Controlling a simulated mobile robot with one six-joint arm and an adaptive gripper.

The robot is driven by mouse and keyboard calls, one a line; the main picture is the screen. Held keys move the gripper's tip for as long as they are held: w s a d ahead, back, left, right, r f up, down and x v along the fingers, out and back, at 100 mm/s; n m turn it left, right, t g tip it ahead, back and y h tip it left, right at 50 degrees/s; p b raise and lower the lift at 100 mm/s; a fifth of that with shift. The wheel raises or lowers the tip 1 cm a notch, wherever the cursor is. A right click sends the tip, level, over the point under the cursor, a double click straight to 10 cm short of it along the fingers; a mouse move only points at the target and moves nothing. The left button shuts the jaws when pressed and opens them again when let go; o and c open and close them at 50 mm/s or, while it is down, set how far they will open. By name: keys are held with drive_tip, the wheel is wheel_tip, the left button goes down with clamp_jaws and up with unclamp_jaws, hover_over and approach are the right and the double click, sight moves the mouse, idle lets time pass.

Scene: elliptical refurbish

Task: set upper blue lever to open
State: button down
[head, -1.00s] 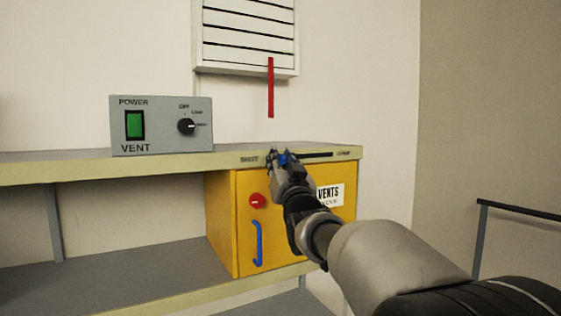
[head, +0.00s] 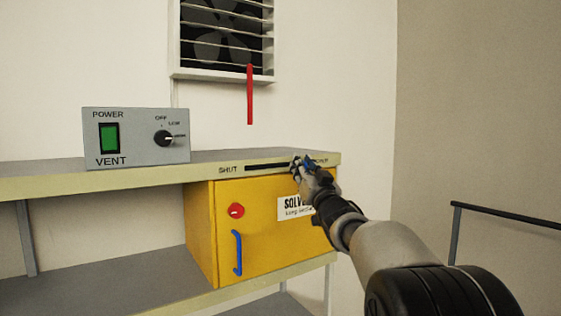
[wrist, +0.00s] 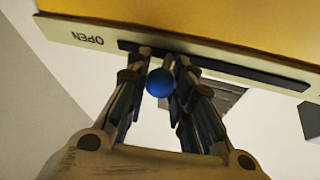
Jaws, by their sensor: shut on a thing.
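The blue lever knob (wrist: 160,83) sits between the fingers of my gripper (wrist: 163,75), which is shut on it. The wrist view shows the OPEN label (wrist: 87,38) close beside the slot's end. The vent (head: 222,38) on the wall has tilted slats with a fan visible behind them.
A yellow cabinet (head: 262,245) with a blue handle (head: 237,252) and a red button (head: 236,210) stands below the slot. A grey VENT power box (head: 130,145) is on the shelf top. A red bar (head: 250,95) hangs below the vent. A dark rail (head: 500,215) is at right.

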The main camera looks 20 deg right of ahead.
drive_tip(key=d+p, duration=0.1)
drive_tip(key=d, duration=0.1)
drive_tip(key=w+d, duration=0.1)
drive_tip(key=d, duration=0.1)
drive_tip(key=shift+w+d+r+p, duration=0.15)
drive_tip(key=shift+d+p, duration=0.1)
drive_tip(key=shift+p, duration=0.15)
drive_tip(key=c, duration=1.8)
unclamp_jaws()
drive_tip(key=shift+c, duration=0.2)
drive_tip(key=o, duration=0.5)
drive_tip(key=shift+w+d, duration=0.1)
drive_tip(key=shift+d, duration=0.1)
drive_tip(key=shift+a, duration=0.15)
drive_tip(key=v, duration=1.2)
